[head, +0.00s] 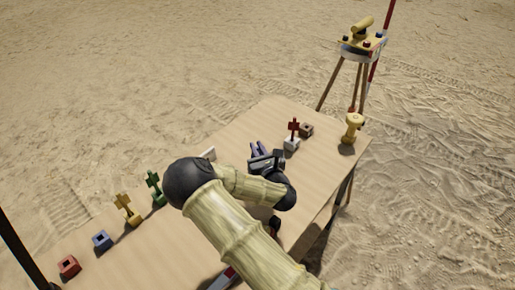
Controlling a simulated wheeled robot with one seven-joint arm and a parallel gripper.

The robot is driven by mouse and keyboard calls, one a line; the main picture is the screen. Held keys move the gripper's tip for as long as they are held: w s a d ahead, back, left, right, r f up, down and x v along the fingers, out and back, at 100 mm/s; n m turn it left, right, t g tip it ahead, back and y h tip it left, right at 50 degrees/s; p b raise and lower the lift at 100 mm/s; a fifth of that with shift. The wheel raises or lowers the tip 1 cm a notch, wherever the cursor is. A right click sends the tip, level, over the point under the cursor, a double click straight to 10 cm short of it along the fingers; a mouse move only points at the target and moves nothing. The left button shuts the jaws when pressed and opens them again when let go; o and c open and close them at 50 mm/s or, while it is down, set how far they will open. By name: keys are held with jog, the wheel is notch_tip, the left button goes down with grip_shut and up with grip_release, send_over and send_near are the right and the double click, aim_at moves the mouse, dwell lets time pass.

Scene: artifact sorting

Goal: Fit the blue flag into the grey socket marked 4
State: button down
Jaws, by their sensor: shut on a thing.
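My gripper (265,162) is over the middle of the table, partly hidden by my own arm. It is shut on the blue flag (257,148), of which only small blue-violet parts show beyond the jaws. A pale grey socket (291,144) near the far right holds a red flag (294,128) upright. Another pale block (208,153), perhaps a grey socket, shows partly behind my arm. No number is legible on either, so I cannot tell which is marked 4.
A green flag (153,188), a yellow flag (125,209), an empty-looking blue socket (101,240) and a red socket (68,266) line the table's left edge. A brown socket (306,130) and yellow artifact (352,128) stand far right. A tripod instrument (362,42) stands beyond.

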jog(key=shift+f, duration=0.15)
jog(key=c, duration=1.4)
grip_release()
jog(key=p+v, duration=0.1)
jog(key=v, duration=1.1)
jog(key=shift+s, duration=0.2)
jog(key=shift+p+v, duration=2.55)
jog(key=shift+p, duration=1.05)
